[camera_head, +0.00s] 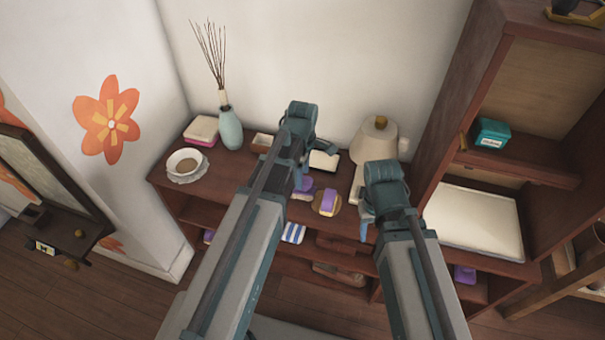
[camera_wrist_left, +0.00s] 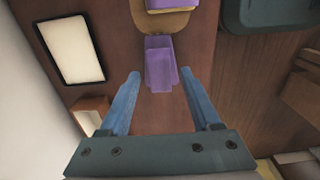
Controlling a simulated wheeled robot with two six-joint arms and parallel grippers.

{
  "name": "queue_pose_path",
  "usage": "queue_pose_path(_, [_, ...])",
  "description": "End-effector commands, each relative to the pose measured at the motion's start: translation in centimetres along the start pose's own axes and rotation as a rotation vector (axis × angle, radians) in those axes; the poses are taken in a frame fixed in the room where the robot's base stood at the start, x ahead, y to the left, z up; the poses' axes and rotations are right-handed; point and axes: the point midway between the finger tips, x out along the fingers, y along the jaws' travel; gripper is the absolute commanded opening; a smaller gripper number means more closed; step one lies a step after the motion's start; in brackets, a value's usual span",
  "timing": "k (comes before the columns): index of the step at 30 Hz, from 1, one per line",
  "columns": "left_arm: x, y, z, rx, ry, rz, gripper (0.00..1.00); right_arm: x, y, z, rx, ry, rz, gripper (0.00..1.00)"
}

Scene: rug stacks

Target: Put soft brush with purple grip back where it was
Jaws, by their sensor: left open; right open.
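Two purple things lie on the dark wooden table (camera_head: 240,190); I cannot tell for sure which is the soft brush. One purple piece (camera_wrist_left: 160,58) lies just ahead of and between the fingertips of my left gripper (camera_wrist_left: 159,76). The other, a purple block (camera_head: 328,201), rests on a round tan board (camera_head: 330,212) and also shows at the top of the left wrist view (camera_wrist_left: 172,4). My left gripper is open and empty, pointing down at the table, and partly hides the first piece in the head view. My right gripper (camera_head: 367,226) is open and empty near the table's front edge.
A shelf unit (camera_head: 475,100) rises at the right. A striped cloth (camera_head: 294,233) lies at the front.

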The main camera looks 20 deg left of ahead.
Motion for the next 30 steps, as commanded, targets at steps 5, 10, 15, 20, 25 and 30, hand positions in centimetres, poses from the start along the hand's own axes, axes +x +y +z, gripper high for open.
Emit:
queue_pose_path(5, [-3.5,0.0,0.0,0.0,0.0,0.0,0.64,-3.5,0.3,0.2,0.0,0.0,0.0,0.5])
queue_pose_path(10, [-6.1,0.0,0.0,0.0,0.0,0.0,0.64,-6.0,0.6,0.4,0.0,0.0,0.0,0.5])
queue_pose_path(15, [-8.2,0.0,0.0,0.0,0.0,0.0,0.64,-8.2,0.8,0.5,0.001,0.0,0.0,0.5])
queue_pose_path(20, [-9.0,0.0,0.0,0.0,0.0,0.0,0.64,-8.9,0.8,0.5,0.001,0.0,0.0,0.5])
queue_pose_path(25, [-8.9,-0.2,0.2,0.017,0.001,-0.001,0.64,-8.8,0.8,0.5,0.001,0.0,0.0,0.5])
queue_pose_path(30, [-8.9,-2.5,2.5,0.294,0.013,-0.011,0.64,-8.8,0.8,0.5,0.001,0.0,0.0,0.5])
